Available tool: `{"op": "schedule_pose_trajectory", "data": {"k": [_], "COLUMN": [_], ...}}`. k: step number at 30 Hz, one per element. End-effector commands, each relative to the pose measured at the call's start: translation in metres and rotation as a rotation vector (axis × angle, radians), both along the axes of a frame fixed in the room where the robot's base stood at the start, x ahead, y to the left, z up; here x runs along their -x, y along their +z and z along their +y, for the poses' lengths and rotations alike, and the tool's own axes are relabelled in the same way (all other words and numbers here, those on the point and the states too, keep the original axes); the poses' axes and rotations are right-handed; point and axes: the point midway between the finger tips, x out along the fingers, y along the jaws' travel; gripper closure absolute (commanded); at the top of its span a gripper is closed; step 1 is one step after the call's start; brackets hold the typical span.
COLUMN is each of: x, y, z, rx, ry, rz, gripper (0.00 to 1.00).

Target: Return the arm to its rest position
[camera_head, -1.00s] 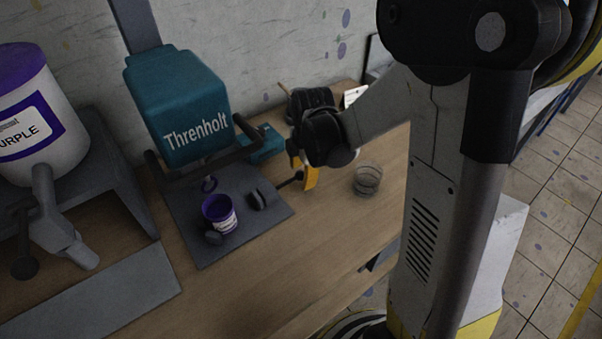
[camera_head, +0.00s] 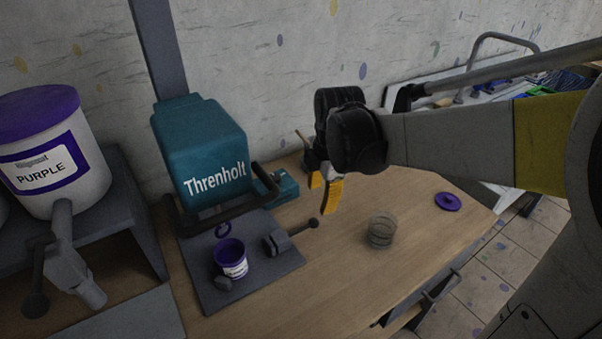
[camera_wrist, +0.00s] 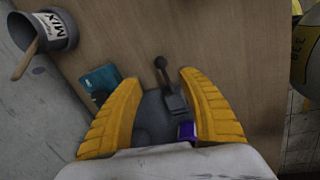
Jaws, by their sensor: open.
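My gripper (camera_head: 325,190) hangs in the air above the wooden table in the head view, to the right of the teal Threnholt machine (camera_head: 205,160). Its yellow fingers are apart, with nothing held between them. In the wrist view the two yellow fingers (camera_wrist: 160,110) spread wide over the table. Beyond and below them show the machine's dark base, its clamp with a lever (camera_wrist: 168,85), and part of a purple-labelled cup (camera_wrist: 186,131). My arm reaches in from the right of the head view.
The purple paint cup (camera_head: 231,260) stands on the machine's grey base plate. A clear glass (camera_head: 381,231) and a purple lid (camera_head: 447,201) are on the table. A large PURPLE tub (camera_head: 50,150) stands left. A MIX cup with a stick (camera_wrist: 55,28) shows in the wrist view.

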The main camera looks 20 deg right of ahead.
Motion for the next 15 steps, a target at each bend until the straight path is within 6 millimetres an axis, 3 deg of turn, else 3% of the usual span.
{"op": "schedule_pose_trajectory", "data": {"k": [11,15], "x": [0.001,0.013], "y": [0.000,0.010], "z": [0.000,0.007], "rx": [-0.001,-0.024], "ry": [-0.006,-0.134], "rz": [-0.002,-0.038], "gripper": [0.52,0.52]}}
